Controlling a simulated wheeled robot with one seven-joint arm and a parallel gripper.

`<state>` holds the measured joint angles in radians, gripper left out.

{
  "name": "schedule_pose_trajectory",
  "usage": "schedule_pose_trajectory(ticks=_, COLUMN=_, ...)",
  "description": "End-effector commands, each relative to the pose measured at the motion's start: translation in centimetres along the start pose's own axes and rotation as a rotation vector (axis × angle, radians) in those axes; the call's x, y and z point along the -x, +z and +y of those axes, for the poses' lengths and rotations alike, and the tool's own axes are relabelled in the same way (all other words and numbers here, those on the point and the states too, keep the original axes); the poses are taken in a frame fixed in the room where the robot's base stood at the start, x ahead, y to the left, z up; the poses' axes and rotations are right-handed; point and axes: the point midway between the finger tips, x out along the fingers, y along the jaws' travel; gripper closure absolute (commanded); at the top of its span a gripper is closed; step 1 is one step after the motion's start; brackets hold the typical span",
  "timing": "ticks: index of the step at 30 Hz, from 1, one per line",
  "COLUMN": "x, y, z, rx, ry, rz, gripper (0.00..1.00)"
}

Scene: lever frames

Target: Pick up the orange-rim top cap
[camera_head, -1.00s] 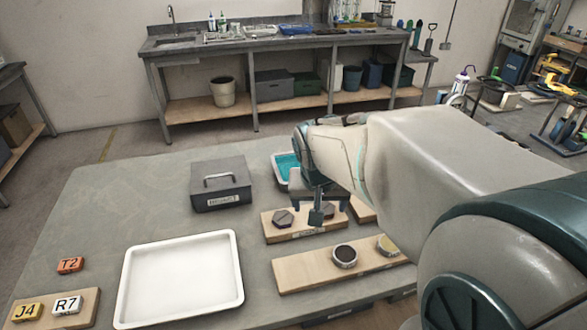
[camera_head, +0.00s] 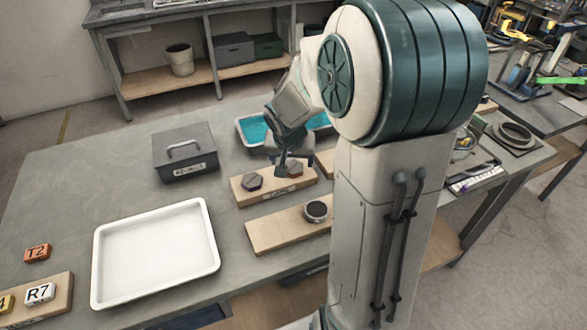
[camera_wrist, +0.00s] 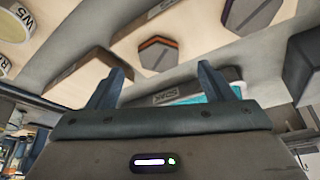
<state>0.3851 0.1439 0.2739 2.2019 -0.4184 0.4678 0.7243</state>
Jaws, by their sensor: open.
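The orange-rim top cap (camera_wrist: 158,53) is a dark hexagonal cap with an orange edge, lying on a wooden board in the wrist view. It appears to be the right cap (camera_head: 295,170) on the hexagon-cap board in the head view, partly hidden by my gripper. My gripper (camera_head: 296,163) is over the right part of that board. Its fingers are apart and empty in the wrist view (camera_wrist: 160,86), with the cap beyond the fingertips. A similar purple-rim cap (camera_wrist: 252,12) lies on the same board.
A white tray (camera_head: 98,268) lies at the front left, a dark handled box (camera_head: 183,165) behind it. A front board (camera_head: 265,234) holds a round dark-topped part (camera_head: 316,211). A blue-filled tray (camera_head: 243,124) is behind the gripper. Lettered blocks sit at far left.

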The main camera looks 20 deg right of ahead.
Motion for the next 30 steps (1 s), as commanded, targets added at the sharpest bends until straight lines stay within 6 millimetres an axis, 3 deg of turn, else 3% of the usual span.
schedule_pose_trajectory(ticks=12, x=-4.7, y=-0.7, z=0.2, rx=0.001, ry=0.001, rz=-0.003, gripper=0.26)
schedule_pose_trajectory(ticks=21, x=-5.0, y=-0.7, z=0.2, rx=0.000, ry=0.000, rz=-0.001, gripper=0.26)
schedule_pose_trajectory(ticks=23, x=-5.0, y=-0.7, z=0.2, rx=0.000, ry=0.000, rz=-0.001, gripper=0.39)
schedule_pose_trajectory(ticks=27, x=-5.0, y=-0.7, z=0.2, rx=0.000, ry=0.000, rz=-0.001, gripper=0.78)
schedule_pose_trajectory(ticks=28, x=-5.0, y=-0.7, z=0.2, rx=0.000, ry=0.000, rz=-0.001, gripper=0.83)
schedule_pose_trajectory(ticks=30, x=-4.9, y=-0.7, z=0.1, rx=0.000, ry=0.000, rz=0.000, gripper=0.83)
